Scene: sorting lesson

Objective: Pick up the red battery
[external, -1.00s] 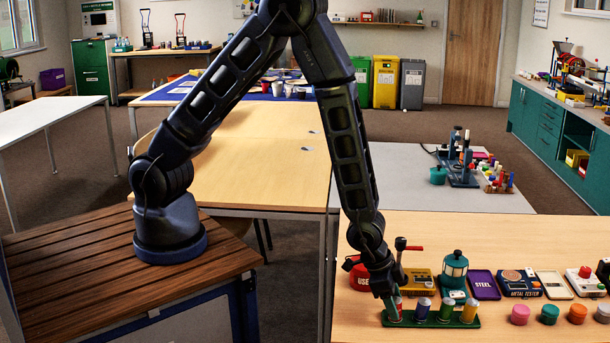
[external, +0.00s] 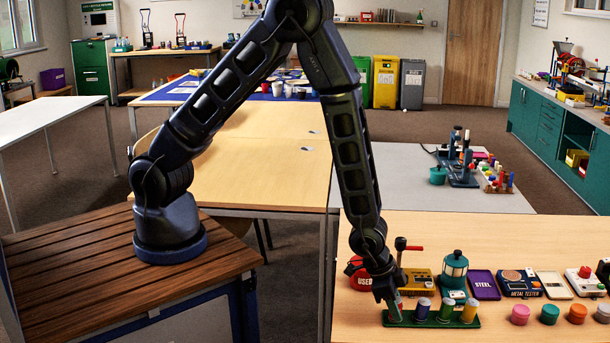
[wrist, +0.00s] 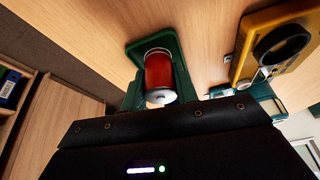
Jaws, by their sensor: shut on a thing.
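The red battery (wrist: 158,72) shows in the wrist view with its pale metal end towards my gripper, at one end of a green rack (wrist: 134,51). In the external view the rack (external: 438,321) lies near the table's front, and the red battery (external: 398,304) is at its left end, largely covered by my gripper. My gripper (external: 393,298) points down there and is shut on the red battery. The fingertips are hard to make out. Whether the battery's base still touches the rack cannot be told.
A blue battery (external: 423,308), a green one (external: 447,309) and a yellow one (external: 469,311) stand in the rack to the right. A red "USED" container (external: 361,277) and a yellow device (external: 419,284) stand close behind. Coloured lids (external: 520,314) lie farther right.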

